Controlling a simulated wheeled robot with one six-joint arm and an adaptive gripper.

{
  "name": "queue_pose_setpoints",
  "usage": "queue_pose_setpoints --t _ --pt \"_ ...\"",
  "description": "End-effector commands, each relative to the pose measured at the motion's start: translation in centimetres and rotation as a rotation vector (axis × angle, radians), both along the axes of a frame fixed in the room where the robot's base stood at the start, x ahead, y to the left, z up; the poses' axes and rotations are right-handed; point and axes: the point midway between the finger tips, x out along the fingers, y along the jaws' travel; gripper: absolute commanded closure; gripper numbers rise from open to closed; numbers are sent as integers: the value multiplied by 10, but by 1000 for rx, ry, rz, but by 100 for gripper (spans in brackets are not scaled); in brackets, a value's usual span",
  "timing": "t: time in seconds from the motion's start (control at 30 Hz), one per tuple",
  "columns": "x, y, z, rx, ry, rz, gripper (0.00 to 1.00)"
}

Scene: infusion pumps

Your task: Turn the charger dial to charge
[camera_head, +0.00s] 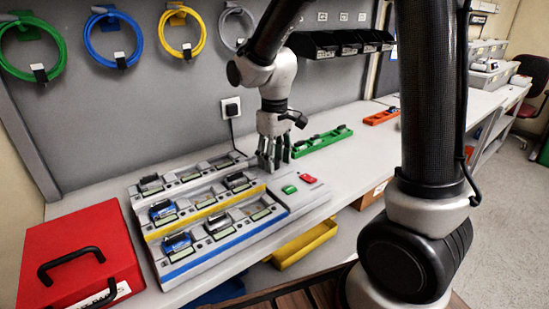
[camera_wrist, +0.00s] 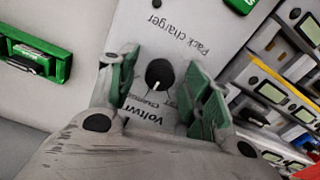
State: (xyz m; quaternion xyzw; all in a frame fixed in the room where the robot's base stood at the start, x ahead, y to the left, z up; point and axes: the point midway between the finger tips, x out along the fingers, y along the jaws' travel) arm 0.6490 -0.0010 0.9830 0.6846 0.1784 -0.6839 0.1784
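The charger dial (camera_wrist: 159,74) is a round black knob with a white pointer mark toward the lower left in the wrist view. It sits on the light panel of the pack charger (camera_wrist: 140,30), whose small lettering by the dial is hard to read. My gripper (camera_wrist: 163,86) is open, its green-padded fingers on either side of the dial with visible gaps. In the head view my gripper (camera_head: 272,157) points down over the far right part of the charger (camera_head: 310,197) and hides the dial.
A green button (camera_head: 290,189) and red button (camera_head: 307,178) lie near my gripper. The charger's rows hold several packs. A green holder (camera_head: 322,140) is to the right on the table, and a red case (camera_head: 75,255) at left.

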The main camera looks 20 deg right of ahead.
Motion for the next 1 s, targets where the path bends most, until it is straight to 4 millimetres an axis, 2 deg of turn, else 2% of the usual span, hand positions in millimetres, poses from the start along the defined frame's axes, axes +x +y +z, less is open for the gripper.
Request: queue_pose_setpoints --t 0.27,0.37,0.7,0.8,1.0 --pt "0 0 6 1 -2 0 51" --pt "1 0 20 2 -3 0 51" --pt "0 0 94 1 -3 0 51" --pt "1 0 108 1 -3 0 51" --pt "0 0 120 0 0 0 51"
